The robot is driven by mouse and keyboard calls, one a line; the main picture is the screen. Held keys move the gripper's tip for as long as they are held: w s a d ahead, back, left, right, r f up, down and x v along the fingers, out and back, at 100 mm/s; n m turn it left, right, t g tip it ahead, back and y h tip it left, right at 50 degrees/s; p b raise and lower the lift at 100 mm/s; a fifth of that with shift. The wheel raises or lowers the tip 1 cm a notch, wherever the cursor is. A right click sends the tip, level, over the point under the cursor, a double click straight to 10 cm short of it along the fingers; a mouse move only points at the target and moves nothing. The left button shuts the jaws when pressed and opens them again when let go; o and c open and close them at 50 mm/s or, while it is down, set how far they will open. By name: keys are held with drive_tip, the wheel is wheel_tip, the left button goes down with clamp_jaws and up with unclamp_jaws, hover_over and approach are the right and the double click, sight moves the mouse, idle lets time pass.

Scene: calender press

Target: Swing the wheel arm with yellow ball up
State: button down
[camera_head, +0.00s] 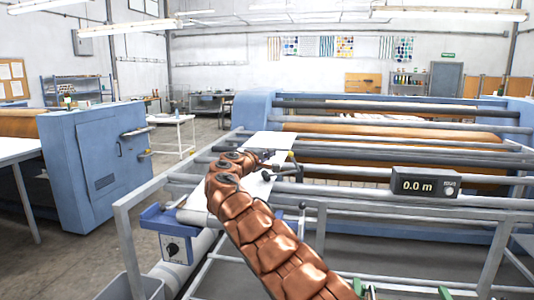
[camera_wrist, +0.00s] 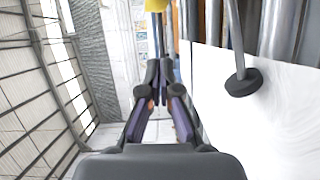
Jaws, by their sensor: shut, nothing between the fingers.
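A small yellow ball (camera_head: 291,155) shows just beyond the tip of my gripper, beside the white panel in the head view. In the wrist view a yellow piece (camera_wrist: 157,5) is cut off by the top edge, above my fingertips. The arm that carries the ball is mostly hidden. My gripper (camera_wrist: 158,75) is shut and empty, its dark fingers pointing toward the yellow piece with a gap seen between them. In the head view my gripper (camera_head: 266,154) is small and partly hidden by my copper-coloured arm.
A white panel (camera_wrist: 217,105) lies close on the right of my gripper. A black knob on a grey rod (camera_wrist: 243,82) stands in front of it. Long rollers (camera_head: 400,158) and a 0.0 m counter (camera_head: 425,184) are to the right. A blue cabinet (camera_head: 95,155) stands left.

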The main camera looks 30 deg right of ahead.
drive_tip(key=shift+s+d+p, duration=0.45)
drive_tip(key=shift+s+d, duration=0.85)
drive_tip(key=shift+s, duration=0.2)
drive_tip(key=shift+f, duration=0.1)
drive_tip(key=shift+s+d+m+y+b, duration=0.3)
drive_tip(key=shift+m+b, duration=0.3)
drive_tip(key=shift+b, duration=0.55)
drive_tip(key=shift+s+d+r+m+y+b, duration=0.4)
drive_tip(key=shift+s+d+m+b, duration=0.2)
drive_tip(key=shift+m+b, duration=0.4)
drive_tip(key=shift+s+d+r+m+y+b, duration=0.4)
drive_tip(key=shift+d+m+b, duration=0.3)
drive_tip(key=shift+b, duration=0.5)
drive_tip(key=shift+s+d+r+m+y+b, duration=0.25)
drive_tip(key=shift+s+d+m+y+b, duration=0.15)
drive_tip(key=shift+s+d+m+b, duration=0.55)
drive_tip(key=shift+w+a, duration=0.3)
drive_tip(key=shift+w, duration=0.05)
